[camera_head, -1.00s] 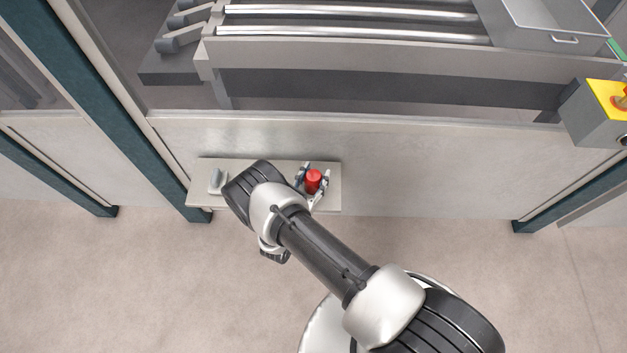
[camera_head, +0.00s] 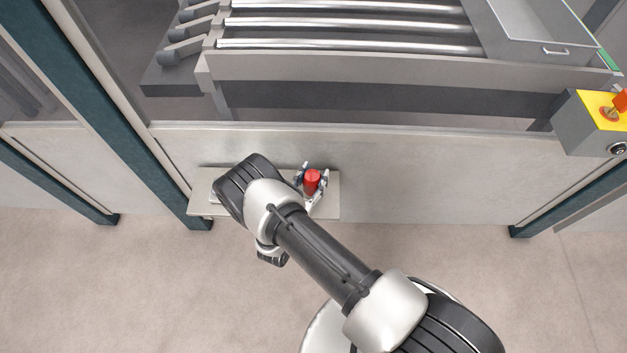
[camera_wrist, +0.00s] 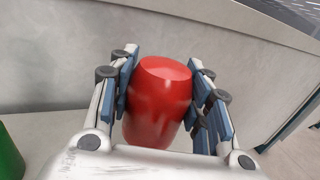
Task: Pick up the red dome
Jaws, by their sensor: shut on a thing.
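The red dome (camera_head: 312,181) is a red, rounded piece with a flat top, over the right part of a small light shelf (camera_head: 330,207). In the wrist view the red dome (camera_wrist: 158,105) fills the space between the blue-padded fingers. My gripper (camera_head: 312,183) is shut on it, one finger on each side; the wrist view also shows my gripper (camera_wrist: 165,100). The dome's lower end is hidden by the gripper body, so I cannot tell whether it touches the shelf.
Part of a green object (camera_wrist: 9,155) shows at the wrist view's left edge. The machine's pale front panel (camera_head: 400,170) stands right behind the shelf. A grey box with a yellow top (camera_head: 598,110) juts out at the right. The floor in front is clear.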

